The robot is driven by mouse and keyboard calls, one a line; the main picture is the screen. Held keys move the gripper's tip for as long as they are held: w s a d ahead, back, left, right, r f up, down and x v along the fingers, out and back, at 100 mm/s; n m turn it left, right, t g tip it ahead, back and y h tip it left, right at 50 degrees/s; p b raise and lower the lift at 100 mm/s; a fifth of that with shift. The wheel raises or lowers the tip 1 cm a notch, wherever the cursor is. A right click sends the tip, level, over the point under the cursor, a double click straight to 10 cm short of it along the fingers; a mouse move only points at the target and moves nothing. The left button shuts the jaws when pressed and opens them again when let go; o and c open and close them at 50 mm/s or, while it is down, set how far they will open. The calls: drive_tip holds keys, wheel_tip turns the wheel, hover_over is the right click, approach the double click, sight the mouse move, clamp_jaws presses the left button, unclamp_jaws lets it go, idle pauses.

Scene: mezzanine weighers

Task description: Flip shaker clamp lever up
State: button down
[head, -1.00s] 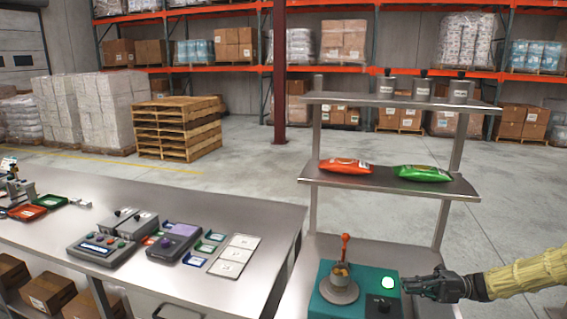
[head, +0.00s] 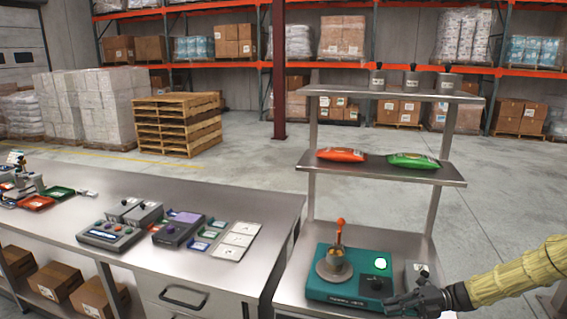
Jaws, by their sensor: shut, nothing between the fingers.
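The shaker (head: 348,283) is a teal box on the steel bench at the right in the head view. A round grey platform with a brass-coloured clamp (head: 335,261) sits on its left part. The clamp lever (head: 340,229) has an orange-red tip and stands roughly upright, leaning slightly. A green light glows on the shaker's right side, above a black knob (head: 376,283). My gripper (head: 392,305) is shut and empty at the shaker's front right corner, low and well apart from the lever. I cannot tell whether it touches the shaker.
A grey box (head: 417,276) stands right of the shaker, close to my gripper. A shelf above holds a red bag (head: 342,155) and a green bag (head: 413,161). The left bench (head: 170,262) carries control boxes and trays. Open floor lies behind.

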drive_tip(key=s+a+f+n+g+h+b, duration=0.1)
drive_tip(key=s+a+f+n+h, duration=0.25)
drive_tip(key=s+f, duration=0.4)
drive_tip(key=s+a+f+n+g+h, duration=0.2)
drive_tip(key=s+a+f+n+h, duration=0.15)
drive_tip(key=s+f+n, duration=0.35)
drive_tip(key=s+a+f+n+g+h+b, duration=0.1)
drive_tip(key=s+a+f+n+h, duration=0.25)
drive_tip(key=s+f, duration=0.4)
drive_tip(key=s+f+n+t+h, duration=0.2)
drive_tip(key=s+n+h, duration=0.1)
drive_tip(key=s+n, duration=0.6)
drive_tip(key=s+d+f+n+t+h+b, duration=0.1)
drive_tip(key=s+f+n+t+h, duration=0.1)
drive_tip(key=s+n, duration=0.7)
drive_tip(key=f+n+h, duration=0.1)
drive_tip(key=n, duration=0.3)
drive_tip(key=shift+s+d+n, duration=0.3)
drive_tip(key=shift+s+n, duration=0.05)
drive_tip(key=shift+n, duration=0.05)
